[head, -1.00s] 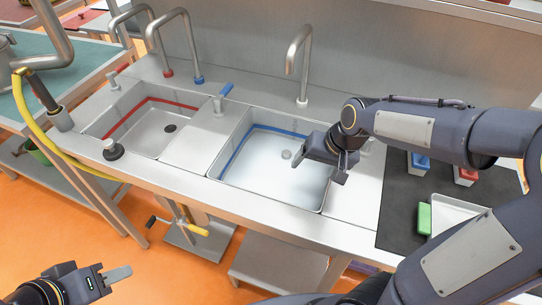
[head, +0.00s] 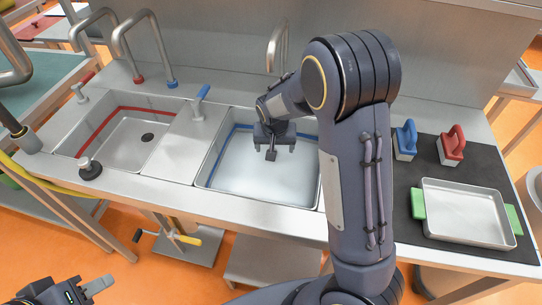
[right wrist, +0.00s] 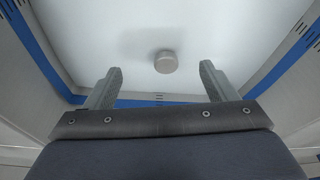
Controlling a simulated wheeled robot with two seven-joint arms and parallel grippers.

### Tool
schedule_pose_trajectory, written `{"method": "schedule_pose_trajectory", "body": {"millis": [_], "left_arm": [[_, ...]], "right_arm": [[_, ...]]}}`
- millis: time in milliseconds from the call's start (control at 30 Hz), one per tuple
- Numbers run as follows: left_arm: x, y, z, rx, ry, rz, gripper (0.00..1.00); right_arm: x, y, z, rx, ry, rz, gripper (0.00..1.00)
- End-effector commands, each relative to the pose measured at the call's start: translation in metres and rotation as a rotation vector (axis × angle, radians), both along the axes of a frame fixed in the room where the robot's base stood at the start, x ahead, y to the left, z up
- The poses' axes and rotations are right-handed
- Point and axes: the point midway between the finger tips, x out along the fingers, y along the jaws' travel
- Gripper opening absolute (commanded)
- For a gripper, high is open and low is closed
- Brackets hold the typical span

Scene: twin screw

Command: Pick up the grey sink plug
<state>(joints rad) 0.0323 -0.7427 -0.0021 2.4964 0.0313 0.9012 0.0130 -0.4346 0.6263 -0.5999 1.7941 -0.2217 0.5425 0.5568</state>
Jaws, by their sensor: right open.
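The grey sink plug (right wrist: 166,62) is a small round disc on the white floor of the blue-banded basin (head: 222,190). In the right wrist view it shows beyond and between my right fingertips, apart from both. In the head view now I cannot make it out; my right gripper appears to cover it. My right gripper (head: 272,150) is open and empty, pointing down over that basin; its two fingers also show in the right wrist view (right wrist: 160,67). My left gripper (head: 98,287) is at the lower left, away from the sink; its finger opening is unclear.
The red-banded basin (head: 115,155) has a dark drain. A black knobbed piece (head: 90,170) sits on the front rim. A tap (head: 278,45) rises behind the blue-banded basin. Right, a tray (head: 465,212) with green handles lies near blue (head: 404,142) and red (head: 452,148) handled objects.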

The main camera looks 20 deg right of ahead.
Motion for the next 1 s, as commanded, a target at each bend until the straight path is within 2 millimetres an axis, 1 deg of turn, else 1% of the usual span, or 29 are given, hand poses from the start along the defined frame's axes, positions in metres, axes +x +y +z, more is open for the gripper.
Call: {"method": "schedule_pose_trajectory", "body": {"millis": [33,167,400,500,700,733,767,1000], "left_arm": [[0.000,0.000,0.000,0.000,0.000,0.000,0.36],[0.000,0.000,0.002,0.000,0.000,0.000,0.36],[0.000,0.000,0.006,0.000,0.000,0.000,0.36],[0.000,0.000,0.006,0.000,0.000,0.000,0.36],[0.000,0.000,0.006,0.000,0.000,0.000,0.36],[0.000,0.000,0.006,0.000,0.000,0.000,0.36],[0.000,0.000,0.006,0.000,0.000,0.000,0.36],[0.000,0.000,0.006,0.000,0.000,0.000,0.36]], "right_arm": [[0.001,-0.001,-0.007,-0.001,0.003,-0.001,0.79],[0.006,-0.001,-0.020,0.001,0.003,-0.001,0.79],[0.016,-0.001,-0.053,0.001,0.004,-0.001,0.79],[0.018,-0.001,-0.058,0.002,0.001,-0.001,0.79],[0.019,-0.001,-0.059,0.002,0.000,0.000,0.79],[0.019,-0.001,-0.059,0.002,0.000,0.000,0.77],[0.019,-0.001,-0.059,0.002,0.000,0.000,0.73],[0.018,-0.001,-0.059,0.002,0.000,0.000,0.42]]}}
